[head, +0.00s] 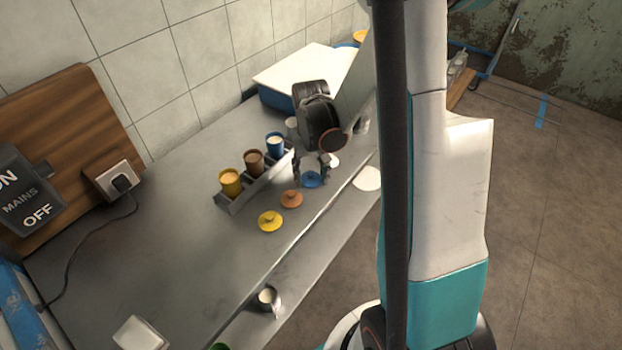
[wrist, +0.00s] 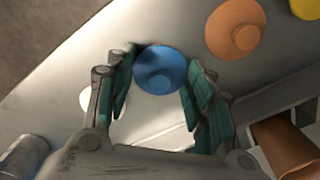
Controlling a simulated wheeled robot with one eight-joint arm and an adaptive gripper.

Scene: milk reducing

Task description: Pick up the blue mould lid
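The blue mould lid (head: 312,180) is a round disc with a small knob, lying on the grey counter in the head view. In the wrist view the blue lid (wrist: 159,69) lies between and just beyond my fingertips. My gripper (wrist: 160,75) is open, with its teal finger pads on either side of the lid. In the head view my gripper (head: 312,168) hangs above the lid and partly covers it. Nothing is held. I cannot tell whether a finger touches the lid.
An orange lid (head: 291,198) and a yellow lid (head: 270,221) lie nearby on the counter (head: 190,270). A rack with yellow (head: 231,182), brown (head: 254,162) and blue (head: 275,145) moulds stands behind. A white disc (head: 368,178) lies to the right, near the counter's edge.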

